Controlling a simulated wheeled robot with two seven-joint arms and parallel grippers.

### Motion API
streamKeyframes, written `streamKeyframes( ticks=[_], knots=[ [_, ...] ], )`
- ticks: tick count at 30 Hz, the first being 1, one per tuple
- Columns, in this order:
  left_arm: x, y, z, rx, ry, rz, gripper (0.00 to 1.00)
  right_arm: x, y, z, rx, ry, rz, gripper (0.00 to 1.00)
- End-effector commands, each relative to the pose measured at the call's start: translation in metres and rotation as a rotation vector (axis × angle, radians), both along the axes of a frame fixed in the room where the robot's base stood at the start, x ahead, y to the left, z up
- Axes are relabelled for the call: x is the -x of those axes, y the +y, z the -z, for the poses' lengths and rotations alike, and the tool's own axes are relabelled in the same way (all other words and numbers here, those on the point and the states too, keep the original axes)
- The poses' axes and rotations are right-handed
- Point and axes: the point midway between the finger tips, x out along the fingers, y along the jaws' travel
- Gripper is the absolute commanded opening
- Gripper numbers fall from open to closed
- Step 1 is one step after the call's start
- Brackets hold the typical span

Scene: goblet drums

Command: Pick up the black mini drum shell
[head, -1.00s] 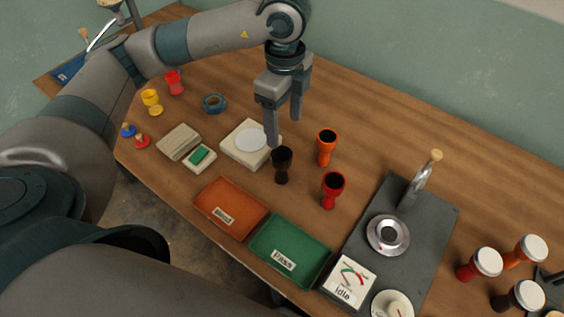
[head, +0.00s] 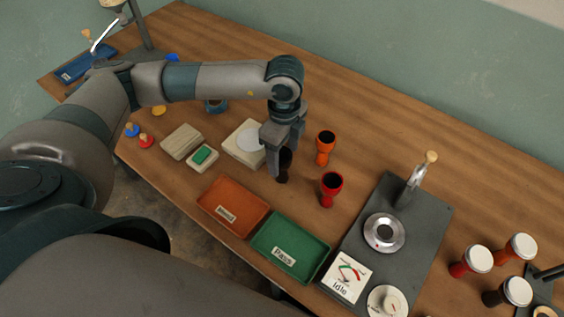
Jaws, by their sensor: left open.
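The black mini drum shell (head: 283,174) stands upright on the wooden table in the head view, behind the orange and green trays. My left gripper (head: 279,164) points down over it, with its fingers lowered around the shell's upper part. The near finger and the gripper body hide much of the shell. The fingers are open, and I cannot see whether either touches the shell. My right gripper is not in view.
An orange shell (head: 325,146) and a red shell (head: 331,188) stand close on the right. A cream block with a white disc (head: 246,139) sits close on the left. The orange tray (head: 207,207) and green tray (head: 262,250) lie in front. A grey plate with a clamp (head: 417,222) is farther right.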

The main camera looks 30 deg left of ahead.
Motion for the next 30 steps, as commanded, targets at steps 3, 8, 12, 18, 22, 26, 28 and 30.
streamKeyframes(
  ticks=[3, 8, 12, 18, 22, 26, 28, 30],
  knots=[
    [0.0, 0.0, 0.0, 0.0, 0.0, 0.0, 0.64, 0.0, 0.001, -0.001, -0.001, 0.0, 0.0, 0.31],
    [0.001, 0.001, 0.006, 0.0, 0.003, -0.001, 0.64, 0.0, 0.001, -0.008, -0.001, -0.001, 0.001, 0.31],
    [0.003, 0.003, 0.022, -0.001, 0.004, -0.002, 0.64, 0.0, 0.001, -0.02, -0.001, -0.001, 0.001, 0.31],
    [0.003, 0.003, 0.046, -0.001, 0.003, -0.001, 0.64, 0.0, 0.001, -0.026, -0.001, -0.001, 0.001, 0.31],
    [0.003, 0.003, 0.052, 0.001, 0.001, 0.0, 0.64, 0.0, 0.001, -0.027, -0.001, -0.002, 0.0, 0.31],
    [0.003, 0.003, 0.052, 0.001, 0.0, 0.0, 0.64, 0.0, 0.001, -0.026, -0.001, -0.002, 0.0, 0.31],
    [0.003, 0.003, 0.052, 0.001, 0.0, 0.0, 0.64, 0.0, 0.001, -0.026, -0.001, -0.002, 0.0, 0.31],
    [0.003, 0.003, 0.052, 0.001, 0.0, -0.001, 0.64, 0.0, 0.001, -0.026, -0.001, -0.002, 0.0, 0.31]
  ],
)
